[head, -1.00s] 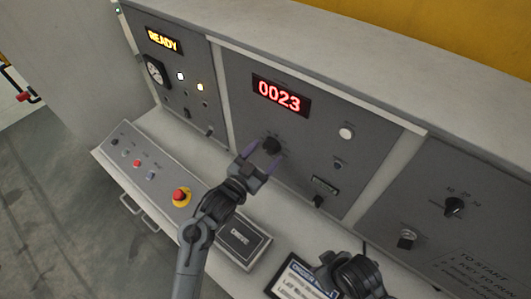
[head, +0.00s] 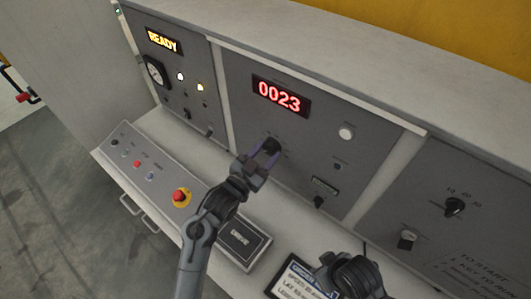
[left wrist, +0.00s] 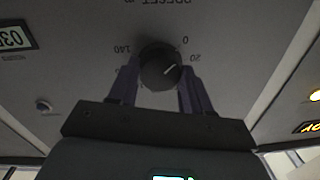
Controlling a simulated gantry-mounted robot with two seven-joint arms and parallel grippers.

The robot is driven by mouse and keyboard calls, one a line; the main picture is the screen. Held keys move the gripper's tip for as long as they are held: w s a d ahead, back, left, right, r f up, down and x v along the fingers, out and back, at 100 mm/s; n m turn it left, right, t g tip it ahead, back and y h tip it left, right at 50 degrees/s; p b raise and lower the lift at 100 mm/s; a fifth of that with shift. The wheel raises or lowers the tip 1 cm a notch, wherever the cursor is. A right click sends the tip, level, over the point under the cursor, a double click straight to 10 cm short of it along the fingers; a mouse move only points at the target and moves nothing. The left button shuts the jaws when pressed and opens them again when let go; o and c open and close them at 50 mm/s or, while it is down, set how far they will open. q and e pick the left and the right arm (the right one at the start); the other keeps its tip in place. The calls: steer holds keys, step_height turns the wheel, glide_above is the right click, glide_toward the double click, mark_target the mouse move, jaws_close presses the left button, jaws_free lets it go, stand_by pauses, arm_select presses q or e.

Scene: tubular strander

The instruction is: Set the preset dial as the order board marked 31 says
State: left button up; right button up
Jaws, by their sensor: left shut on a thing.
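The preset dial (head: 271,146) is a dark round knob on the middle grey panel, under a red display (head: 279,95) reading 0023. My left gripper (head: 264,154) is shut on the dial. In the left wrist view its two purple fingers stand on either side of the dial (left wrist: 160,66). That view is upside down; 140, 0 and 20 show around the knob, whose white line points between 0 and 20. The order board (head: 291,281) lies at the bottom, partly covered by my right arm; its small text is not clearly legible. My right gripper's fingers are not visible.
A red emergency button (head: 180,195) and smaller buttons sit on the sloped desk at left.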

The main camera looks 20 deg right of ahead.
arm_select(q)
steer(key=shift+m, duration=0.3)
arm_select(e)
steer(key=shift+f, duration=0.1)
arm_select(q)
steer(key=m+b, duration=0.1)
steer(key=m, duration=0.3)
steer(key=shift+a+f+m+b, duration=0.1)
steer(key=shift+m+b, duration=0.2)
steer(key=shift+m, duration=0.1)
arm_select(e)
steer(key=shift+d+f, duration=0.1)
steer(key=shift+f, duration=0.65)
arm_select(q)
steer(key=shift+m+b, duration=0.3)
steer(key=shift+m, duration=0.6)
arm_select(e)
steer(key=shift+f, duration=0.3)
arm_select(q)
steer(key=o, duration=1.1)
steer(key=shift+c, duration=0.2)
